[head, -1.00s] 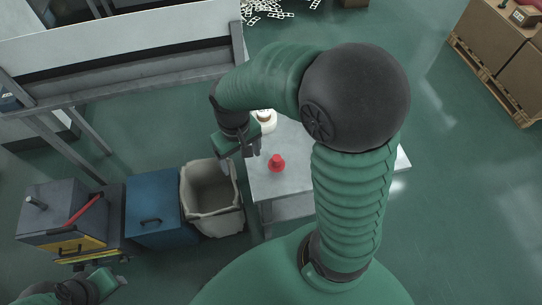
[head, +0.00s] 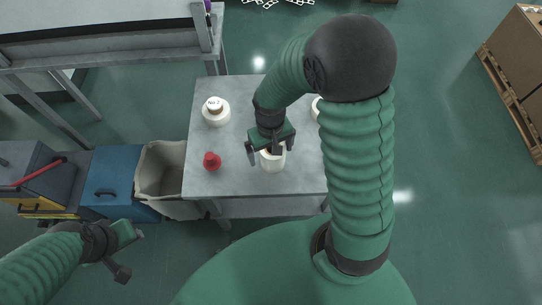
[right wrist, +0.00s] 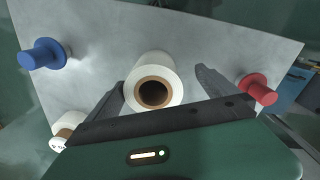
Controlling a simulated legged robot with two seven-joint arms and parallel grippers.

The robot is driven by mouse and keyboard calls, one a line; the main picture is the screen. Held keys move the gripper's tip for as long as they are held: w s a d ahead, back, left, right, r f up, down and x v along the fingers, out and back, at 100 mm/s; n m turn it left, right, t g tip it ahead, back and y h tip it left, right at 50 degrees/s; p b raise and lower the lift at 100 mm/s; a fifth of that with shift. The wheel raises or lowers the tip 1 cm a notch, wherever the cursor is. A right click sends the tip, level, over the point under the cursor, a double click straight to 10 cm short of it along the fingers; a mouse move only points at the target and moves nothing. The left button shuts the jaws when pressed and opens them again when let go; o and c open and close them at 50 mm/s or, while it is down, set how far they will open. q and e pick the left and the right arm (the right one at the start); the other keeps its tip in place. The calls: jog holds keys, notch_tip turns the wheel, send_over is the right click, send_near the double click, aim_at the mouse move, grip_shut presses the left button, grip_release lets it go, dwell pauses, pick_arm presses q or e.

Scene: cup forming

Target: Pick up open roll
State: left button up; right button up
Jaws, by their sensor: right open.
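The open roll (head: 272,163) is a white roll with a brown hollow core, upright on the grey table. It also shows in the right wrist view (right wrist: 154,88), with its open core facing the camera. My right gripper (head: 269,161) is open and points down over the roll. In the right wrist view its dark fingers stand one on each side of the roll, with a gap at the right finger. Whether the left finger touches is unclear.
A red plug (head: 212,161) and a white roll (head: 216,116) with a label stand left on the table. Another white roll (head: 316,108) is partly behind my right arm. A blue plug (right wrist: 45,55) shows in the wrist view. A lined bin (head: 160,172) stands left of the table.

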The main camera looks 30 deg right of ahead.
jog(key=f, duration=0.2)
jog(key=d+f+b, duration=0.1)
jog(key=f, duration=0.1)
jog(key=shift+w+d+f, duration=0.1)
jog(key=shift+w+f, duration=0.1)
jog(key=shift+f, duration=0.2)
jog(key=shift+w+d+f, duration=0.1)
jog(key=shift+d+f, duration=0.15)
jog(key=shift+d, duration=0.05)
jog(key=shift+a+r, duration=0.2)
jog(key=shift+a, duration=0.35)
jog(key=c, duration=0.7)
jog(key=shift+d, duration=0.25)
jog(key=c, duration=0.9)
jog(key=shift+a, duration=0.1)
